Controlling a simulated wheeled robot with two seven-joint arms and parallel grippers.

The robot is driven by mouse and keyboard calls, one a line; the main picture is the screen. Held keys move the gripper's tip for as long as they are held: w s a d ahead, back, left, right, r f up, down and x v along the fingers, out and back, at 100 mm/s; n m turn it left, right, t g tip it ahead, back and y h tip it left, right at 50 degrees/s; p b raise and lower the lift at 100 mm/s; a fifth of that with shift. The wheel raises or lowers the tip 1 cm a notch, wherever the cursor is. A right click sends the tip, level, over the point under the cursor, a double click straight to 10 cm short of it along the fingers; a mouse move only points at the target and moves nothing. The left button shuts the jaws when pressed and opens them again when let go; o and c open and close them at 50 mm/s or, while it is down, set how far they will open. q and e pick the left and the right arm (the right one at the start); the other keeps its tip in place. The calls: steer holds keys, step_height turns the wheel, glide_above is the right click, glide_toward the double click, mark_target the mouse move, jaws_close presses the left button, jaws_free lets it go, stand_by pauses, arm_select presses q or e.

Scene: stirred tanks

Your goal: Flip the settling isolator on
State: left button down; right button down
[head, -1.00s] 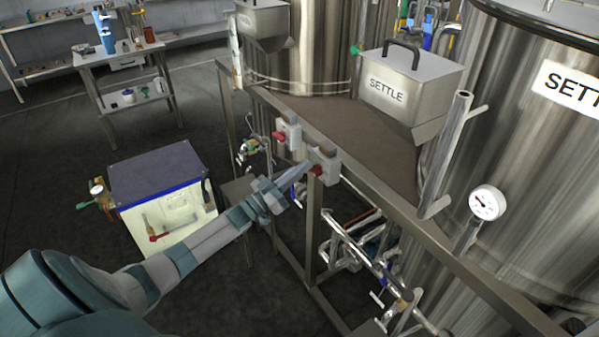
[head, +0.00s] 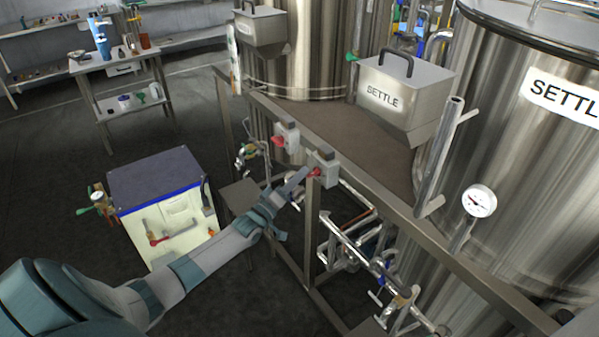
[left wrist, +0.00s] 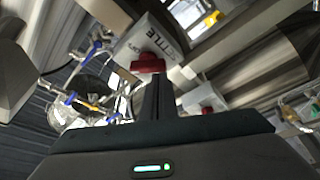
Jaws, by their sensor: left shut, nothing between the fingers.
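The settling isolator (head: 326,169) is a small grey box with a red handle (head: 314,172), fixed to the frame rail in front of the SETTLE tank. In the left wrist view, the isolator box (left wrist: 150,38) bears the word SETTLE, and its red handle (left wrist: 148,63) is just ahead of my fingers. My left gripper (head: 302,174) is shut and empty, its tips close beside the red handle. In the left wrist view, the shut fingers (left wrist: 155,80) partly cover the area below the handle; I cannot tell whether they touch it. My right gripper is not in view.
A second grey box with a red handle (head: 285,137) sits farther along the same rail. A SETTLE hopper (head: 400,88), an upright pipe (head: 438,160) and a gauge (head: 479,201) stand right of it. Pipes run below the rail. A cream cabinet (head: 170,225) stands left on open floor.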

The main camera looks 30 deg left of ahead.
arm_select(q)
steer(key=n, duration=0.3)
steer(key=shift+d+f+g+y, duration=0.2)
steer(key=shift+f+g+y, duration=0.1)
steer(key=shift+y, duration=0.1)
steer(key=shift+s+d+f, duration=0.1)
steer(key=shift+f, duration=0.15)
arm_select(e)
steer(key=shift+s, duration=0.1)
arm_select(q)
steer(key=shift+r, duration=0.1)
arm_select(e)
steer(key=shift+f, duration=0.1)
